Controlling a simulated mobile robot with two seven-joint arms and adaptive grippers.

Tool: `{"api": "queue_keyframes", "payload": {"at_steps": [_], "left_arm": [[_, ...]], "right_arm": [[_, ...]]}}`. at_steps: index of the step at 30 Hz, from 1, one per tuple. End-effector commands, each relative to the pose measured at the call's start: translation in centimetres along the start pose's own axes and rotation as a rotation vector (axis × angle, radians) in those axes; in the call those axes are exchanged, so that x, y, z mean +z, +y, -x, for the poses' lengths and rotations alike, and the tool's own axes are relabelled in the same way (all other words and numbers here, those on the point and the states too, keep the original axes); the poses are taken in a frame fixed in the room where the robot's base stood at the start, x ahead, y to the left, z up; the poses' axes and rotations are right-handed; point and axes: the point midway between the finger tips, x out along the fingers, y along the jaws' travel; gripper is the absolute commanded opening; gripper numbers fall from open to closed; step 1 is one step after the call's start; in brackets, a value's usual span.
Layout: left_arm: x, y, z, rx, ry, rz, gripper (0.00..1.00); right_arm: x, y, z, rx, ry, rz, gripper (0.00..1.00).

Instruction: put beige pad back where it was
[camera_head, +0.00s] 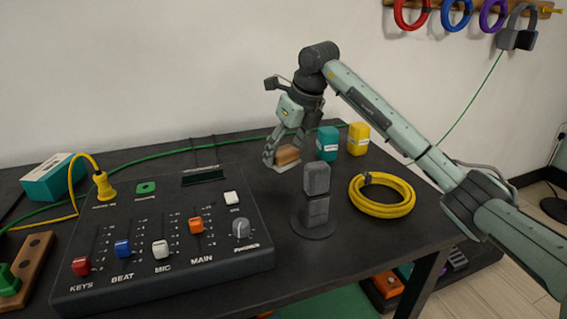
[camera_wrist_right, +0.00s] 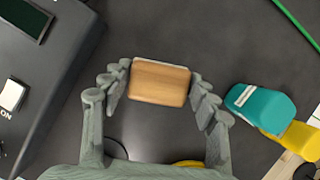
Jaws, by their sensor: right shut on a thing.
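The beige pad (camera_head: 288,155) is a small tan block with a pale edge, held between the fingers of my right gripper (camera_head: 281,161). The right wrist view shows the pad (camera_wrist_right: 160,83) level between the two grey fingers, one at each short side. My right gripper is shut on it, over the dark table to the right of the mixer's back corner. I cannot tell how high the pad is above the table. My left gripper is not in view.
The mixer console (camera_head: 165,245) fills the table's left part. A dark grey stand (camera_head: 316,205) is in front of the gripper. A teal block (camera_head: 327,143), a yellow block (camera_head: 358,139) and a coiled yellow hose (camera_head: 382,207) lie right. A green cable (camera_head: 190,149) runs behind.

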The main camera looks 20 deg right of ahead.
Motion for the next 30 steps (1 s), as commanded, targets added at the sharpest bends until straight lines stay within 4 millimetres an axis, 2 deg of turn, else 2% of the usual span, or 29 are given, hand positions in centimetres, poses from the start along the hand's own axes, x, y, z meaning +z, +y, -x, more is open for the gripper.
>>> {"api": "queue_keyframes", "payload": {"at_steps": [6, 17, 18, 21, 22, 30], "left_arm": [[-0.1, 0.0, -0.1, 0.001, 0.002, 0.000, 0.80], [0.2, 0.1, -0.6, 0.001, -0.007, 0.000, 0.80], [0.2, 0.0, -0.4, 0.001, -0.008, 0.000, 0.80], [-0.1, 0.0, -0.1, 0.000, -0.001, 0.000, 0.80], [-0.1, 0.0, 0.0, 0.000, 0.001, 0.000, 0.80], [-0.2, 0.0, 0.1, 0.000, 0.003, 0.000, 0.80]], "right_arm": [[-1.2, 0.1, -3.0, 0.002, 0.003, 0.001, 0.33], [-1.4, 0.1, -3.3, 0.001, 0.002, 0.001, 0.33], [-1.4, 0.1, -3.2, 0.001, 0.002, 0.001, 0.64], [-1.4, 0.1, -3.2, 0.001, 0.002, 0.001, 0.77], [-1.4, 0.1, -3.2, 0.001, 0.002, 0.001, 0.80], [-1.3, 0.1, -3.2, 0.001, 0.002, 0.001, 0.80]]}}
